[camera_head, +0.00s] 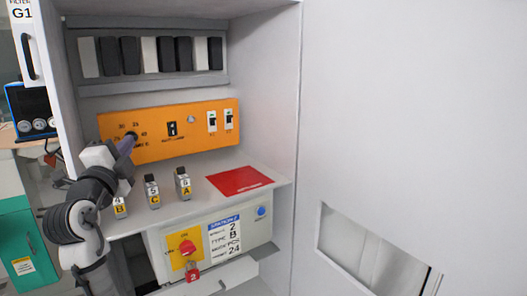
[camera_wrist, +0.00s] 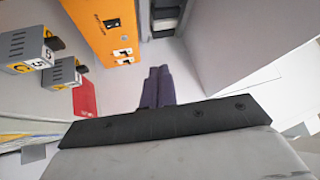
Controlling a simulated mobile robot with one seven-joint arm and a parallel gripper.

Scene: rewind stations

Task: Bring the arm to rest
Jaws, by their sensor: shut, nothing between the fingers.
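My arm rises at the left of the head view, bent at its joints. My gripper (camera_head: 127,144) is in front of the left part of the orange panel (camera_head: 185,143), near its dial markings. I cannot tell whether it touches the panel. In the wrist view my gripper's dark purple fingers (camera_wrist: 158,88) lie side by side, shut with nothing between them. The orange panel also shows in the wrist view (camera_wrist: 95,22), at the upper left.
Labelled blocks B (camera_head: 120,207), C (camera_head: 154,192) and A (camera_head: 184,185) stand on the shelf beside a red patch (camera_head: 240,181). Below is a box with a red switch (camera_head: 187,247) and padlock (camera_head: 192,273). A large pale panel (camera_head: 400,110) fills the right.

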